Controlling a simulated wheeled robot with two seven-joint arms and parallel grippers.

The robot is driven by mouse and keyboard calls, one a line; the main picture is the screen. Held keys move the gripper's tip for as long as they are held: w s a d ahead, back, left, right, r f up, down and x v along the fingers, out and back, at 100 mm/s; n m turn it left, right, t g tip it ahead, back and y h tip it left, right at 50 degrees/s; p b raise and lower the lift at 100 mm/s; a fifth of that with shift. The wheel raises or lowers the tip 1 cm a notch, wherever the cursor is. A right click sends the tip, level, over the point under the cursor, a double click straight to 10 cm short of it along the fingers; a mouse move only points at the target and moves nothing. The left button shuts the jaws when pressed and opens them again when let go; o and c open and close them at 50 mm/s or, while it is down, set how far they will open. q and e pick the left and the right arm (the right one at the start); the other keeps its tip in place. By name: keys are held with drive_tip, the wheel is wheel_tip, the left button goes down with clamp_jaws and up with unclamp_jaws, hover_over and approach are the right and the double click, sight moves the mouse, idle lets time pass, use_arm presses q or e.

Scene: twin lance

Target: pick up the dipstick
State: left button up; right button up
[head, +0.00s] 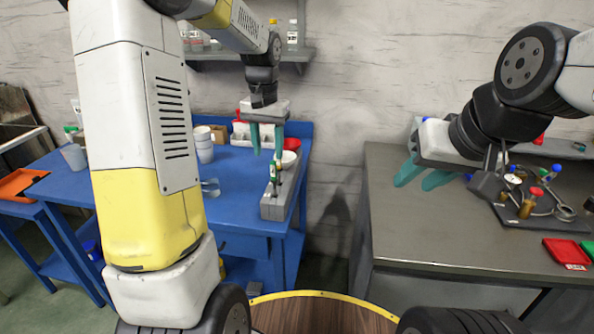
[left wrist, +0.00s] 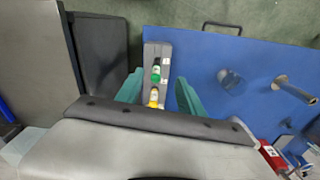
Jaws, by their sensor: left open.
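I cannot pick out the dipstick with certainty in either view. My left gripper (head: 266,142) is open and points down over a narrow grey rack (head: 273,207) at the right edge of the blue table. In the left wrist view, the rack (left wrist: 151,56) lies between the spread fingers of that gripper (left wrist: 158,95). A green-capped vial (left wrist: 155,74) and a yellow-capped vial (left wrist: 154,97) stand in it. Nothing is visibly gripped. My right gripper (head: 421,177) has its fingers apart and empty, above the left part of the grey bench.
The blue table (head: 235,168) carries white cups (head: 204,145) and a red-and-white box. The grey bench (head: 420,225) holds a dark tray with vials and tools, and red and green boxes (head: 566,253). A gap separates the tables.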

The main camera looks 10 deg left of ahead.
sight(274, 177)
use_arm(q)
drive_tip(key=shift+w+d+f, duration=0.2)
drive_tip(key=shift+w+f, duration=0.15)
drive_tip(key=shift+f, duration=0.1)
drive_tip(key=shift+w+d+f, duration=0.15)
drive_tip(key=shift+w+f, duration=0.2)
drive_tip(key=shift+f, duration=0.1)
wheel_tip(274, 177, down, 8)
drive_tip(key=shift+r, duration=0.25)
clamp_jaws()
